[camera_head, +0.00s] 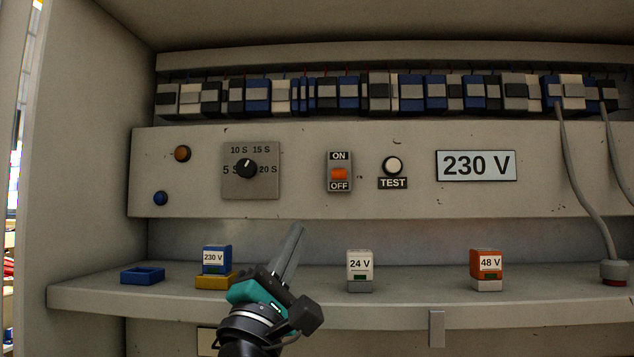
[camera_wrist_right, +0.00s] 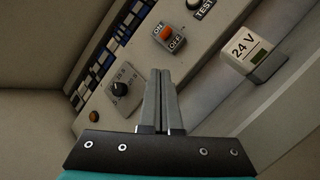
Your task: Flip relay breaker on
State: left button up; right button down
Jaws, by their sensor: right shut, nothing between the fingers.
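The breaker (camera_head: 339,172) is a small switch with an orange rocker between the labels ON and OFF, in the middle of the grey panel. The orange rocker sits in the lower part, beside the OFF label. The breaker also shows at the top of the right wrist view (camera_wrist_right: 168,36). My right gripper (camera_head: 298,228) is shut and empty, pointing up, below and left of the breaker and apart from it. Its closed fingers also show in the right wrist view (camera_wrist_right: 160,75). My left gripper is not in view.
A timer dial (camera_head: 247,168), a TEST button (camera_head: 392,166) and a 230 V sign (camera_head: 476,166) are on the panel (camera_head: 300,205). Relay blocks marked 230 V (camera_head: 216,258), 24 V (camera_head: 360,268) and 48 V (camera_head: 487,268) stand on the shelf (camera_head: 420,300). A grey cable (camera_head: 577,170) hangs right.

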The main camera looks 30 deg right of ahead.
aim_at(339, 174)
pick_arm(q)
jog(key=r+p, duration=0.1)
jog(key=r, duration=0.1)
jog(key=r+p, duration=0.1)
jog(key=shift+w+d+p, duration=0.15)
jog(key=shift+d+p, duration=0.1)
jog(key=shift+p, duration=0.1)
pick_arm(e)
jog(key=x, duration=1.2)
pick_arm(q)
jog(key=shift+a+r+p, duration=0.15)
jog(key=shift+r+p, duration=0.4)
pick_arm(e)
jog(key=shift+s+a+r, duration=0.1)
jog(key=shift+s+r, duration=0.2)
jog(key=shift+r, duration=0.3)
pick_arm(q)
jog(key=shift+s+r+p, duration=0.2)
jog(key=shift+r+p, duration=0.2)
pick_arm(e)
jog(key=shift+s+a+r, duration=0.1)
jog(key=shift+s+r, duration=0.05)
jog(key=shift+r, duration=0.3)
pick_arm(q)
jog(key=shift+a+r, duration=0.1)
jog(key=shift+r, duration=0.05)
pick_arm(e)
jog(key=shift+s+r, duration=0.1)
jog(key=shift+r, duration=0.1)
